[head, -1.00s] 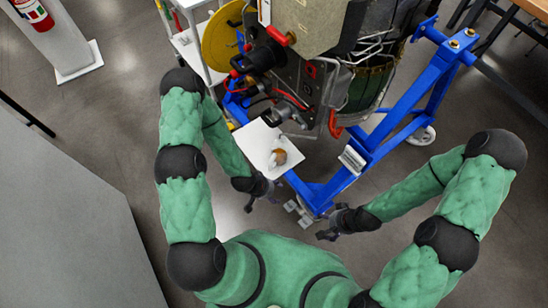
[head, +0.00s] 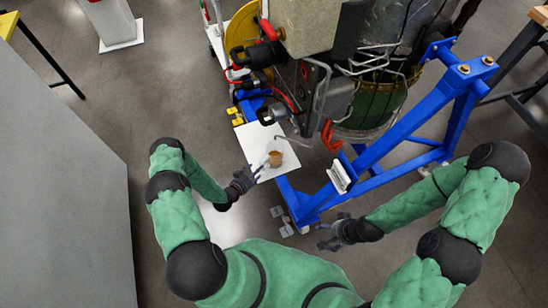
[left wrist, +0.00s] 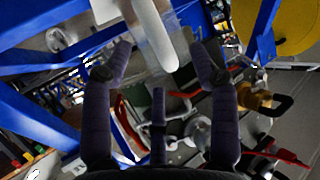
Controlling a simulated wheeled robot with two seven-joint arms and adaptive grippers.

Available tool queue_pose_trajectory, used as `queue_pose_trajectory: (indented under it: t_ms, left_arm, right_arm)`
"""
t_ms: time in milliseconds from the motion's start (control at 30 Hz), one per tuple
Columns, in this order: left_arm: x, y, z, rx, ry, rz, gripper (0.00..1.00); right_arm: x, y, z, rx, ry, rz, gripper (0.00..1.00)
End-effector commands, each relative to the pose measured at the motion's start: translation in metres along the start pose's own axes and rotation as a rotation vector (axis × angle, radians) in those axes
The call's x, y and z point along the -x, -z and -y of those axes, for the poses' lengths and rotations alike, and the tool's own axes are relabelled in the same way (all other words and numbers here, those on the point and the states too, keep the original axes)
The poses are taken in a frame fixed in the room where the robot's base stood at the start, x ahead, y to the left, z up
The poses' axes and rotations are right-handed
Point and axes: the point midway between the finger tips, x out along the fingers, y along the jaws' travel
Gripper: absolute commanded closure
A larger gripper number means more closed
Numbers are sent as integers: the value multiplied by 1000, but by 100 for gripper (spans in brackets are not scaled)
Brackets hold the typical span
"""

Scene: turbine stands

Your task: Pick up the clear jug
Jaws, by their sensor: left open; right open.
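A small jug-like vessel (head: 275,158), brownish with a pale, clear-looking part on its left side, stands on a white board in the head view. My left gripper (head: 252,174) is open just left of and below it, its fingers pointing at it; contact cannot be made out. In the left wrist view, a pale, translucent rounded bar (left wrist: 156,35), perhaps the jug's handle, lies between the open fingers of my left gripper (left wrist: 163,58), with space on both sides. My right gripper (head: 323,236) is open and empty, low and right of the board.
The white board (head: 252,138) lies at a blue stand frame (head: 375,172) carrying a large turbine engine (head: 360,60). Hoses and a yellow disc (head: 243,32) are above the board. A grey surface (head: 60,190) fills the left side. Open floor lies between.

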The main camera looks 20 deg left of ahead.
Motion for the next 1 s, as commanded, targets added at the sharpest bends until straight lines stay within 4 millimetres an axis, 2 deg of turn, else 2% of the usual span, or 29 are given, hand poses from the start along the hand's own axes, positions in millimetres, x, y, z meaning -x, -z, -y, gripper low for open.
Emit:
queue_pose_trajectory:
  t_ms: [233, 433, 533, 867, 900, 1000]
  left_arm:
    - [-17, -3, -1, 1, -1, 0, 40]
    - [-43, -12, -3, 0, -2, 1, 40]
    - [-54, -9, -2, 0, -2, 0, 40]
    - [-60, -7, -2, 2, 0, 1, 40]
    - [-60, -7, -2, 2, 0, 1, 45]
    - [-60, -7, -2, 2, 0, 1, 74]
  right_arm:
    - [-8, 0, -3, 0, 0, 0, 24]
    - [-25, 1, -9, 0, 0, 0, 24]
    - [-29, 1, -10, 0, 0, 0, 24]
    - [-30, 2, -11, 0, 0, -1, 24]
    - [-30, 2, -11, 0, 0, -1, 24]
    - [-30, 2, -11, 0, 0, -1, 24]
